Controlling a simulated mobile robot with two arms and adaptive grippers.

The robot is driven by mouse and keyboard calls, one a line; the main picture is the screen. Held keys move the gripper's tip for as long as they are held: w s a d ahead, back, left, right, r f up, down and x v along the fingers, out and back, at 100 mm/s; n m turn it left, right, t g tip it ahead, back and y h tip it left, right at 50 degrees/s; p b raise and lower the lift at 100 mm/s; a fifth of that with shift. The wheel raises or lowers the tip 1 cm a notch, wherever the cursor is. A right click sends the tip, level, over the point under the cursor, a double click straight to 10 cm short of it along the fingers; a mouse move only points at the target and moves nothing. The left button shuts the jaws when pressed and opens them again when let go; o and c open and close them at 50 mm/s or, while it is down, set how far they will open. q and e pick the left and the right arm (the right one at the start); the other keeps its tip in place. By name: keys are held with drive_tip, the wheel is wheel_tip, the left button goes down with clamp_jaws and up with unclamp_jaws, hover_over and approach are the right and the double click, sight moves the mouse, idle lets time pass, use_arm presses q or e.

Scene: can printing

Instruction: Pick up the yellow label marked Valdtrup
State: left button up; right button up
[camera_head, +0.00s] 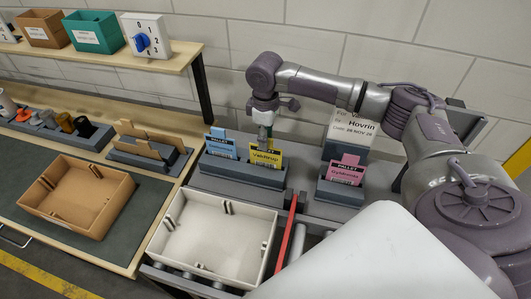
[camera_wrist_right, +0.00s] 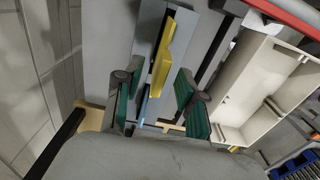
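The yellow label (camera_head: 266,174) marked Valdtrup stands upright in a grey holder (camera_head: 240,185), to the right of a blue label (camera_head: 220,150). My right gripper (camera_head: 265,135) points down at the top of the yellow label. In the right wrist view its green-padded fingers (camera_wrist_right: 156,97) are spread apart, and the yellow label (camera_wrist_right: 162,52) shows edge-on between them with visible gaps. The blue label (camera_wrist_right: 145,103) appears as a thin strip beyond. My left gripper is not in view.
A pink label (camera_head: 345,173) stands in a separate holder at right, before a white Hovrin sign (camera_head: 352,130). A white tray (camera_head: 180,262) and red bar (camera_head: 288,240) lie in front. A brown tray (camera_head: 112,190) is on the left table. A shelf (camera_head: 170,62) holds bins behind.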

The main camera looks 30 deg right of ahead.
sight(266, 157)
drive_tip(key=shift+f, duration=1.4)
clamp_jaws()
drive_tip(key=shift+r, duration=0.15)
